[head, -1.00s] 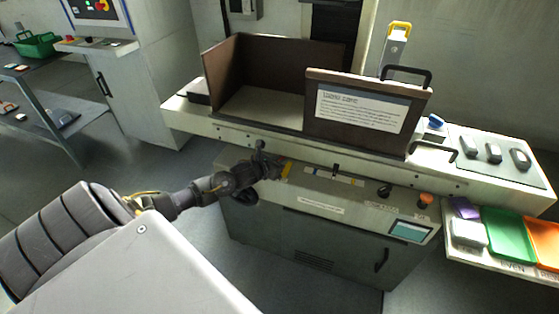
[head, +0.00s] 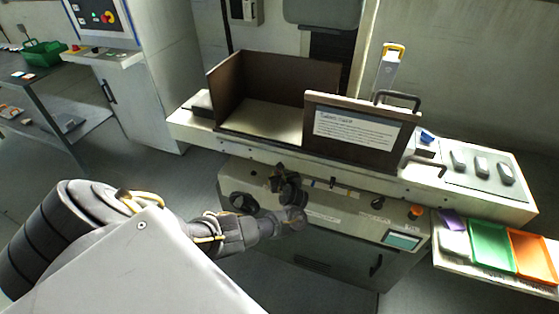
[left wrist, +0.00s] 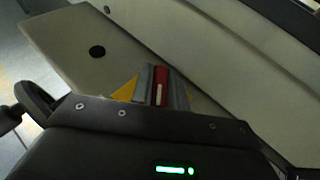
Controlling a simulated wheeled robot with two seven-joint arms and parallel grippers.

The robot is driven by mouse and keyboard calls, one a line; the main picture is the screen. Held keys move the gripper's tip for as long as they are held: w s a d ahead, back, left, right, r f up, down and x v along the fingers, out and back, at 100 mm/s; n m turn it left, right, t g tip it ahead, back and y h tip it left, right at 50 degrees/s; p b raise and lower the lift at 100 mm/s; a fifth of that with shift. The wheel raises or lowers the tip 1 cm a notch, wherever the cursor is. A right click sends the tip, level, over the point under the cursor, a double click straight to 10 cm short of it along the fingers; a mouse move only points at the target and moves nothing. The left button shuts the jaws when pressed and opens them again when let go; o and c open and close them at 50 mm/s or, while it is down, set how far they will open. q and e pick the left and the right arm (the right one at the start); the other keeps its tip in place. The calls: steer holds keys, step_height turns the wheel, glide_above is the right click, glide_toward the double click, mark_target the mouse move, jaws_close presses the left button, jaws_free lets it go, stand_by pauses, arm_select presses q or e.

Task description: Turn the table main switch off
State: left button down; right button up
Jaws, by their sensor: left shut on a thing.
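The main switch shows in the left wrist view as a red handle (left wrist: 161,84) with a pale stripe, in front of a yellow plate (left wrist: 124,91). My left gripper (left wrist: 163,88) is shut on the red handle, its grey fingers on either side of it. In the head view my left gripper (head: 284,180) is at the left part of the machine's front panel and hides the switch and its yellow plate. The handle's exact angle is hard to tell. My right gripper is not in view.
The grey machine (head: 335,230) carries a brown guard with a white notice (head: 353,133) above the panel. Right of my gripper are a black knob (head: 377,202), an orange button (head: 416,212) and a small screen (head: 402,240). Green (head: 490,245) and orange (head: 532,255) trays stand at right.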

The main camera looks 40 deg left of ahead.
arm_select(q)
steer(key=shift+n+g+y, duration=0.6)
steer(key=shift+n+g, duration=0.4)
steer(key=c, duration=1.4)
jaws_free()
steer(key=shift+o, duration=0.2)
steer(key=shift+p, duration=0.3)
steer(key=p+v, duration=0.3)
steer(key=v, duration=0.7)
steer(key=shift+p, duration=0.3)
steer(key=shift+s+d, duration=0.15)
steer(key=shift+d, duration=0.2)
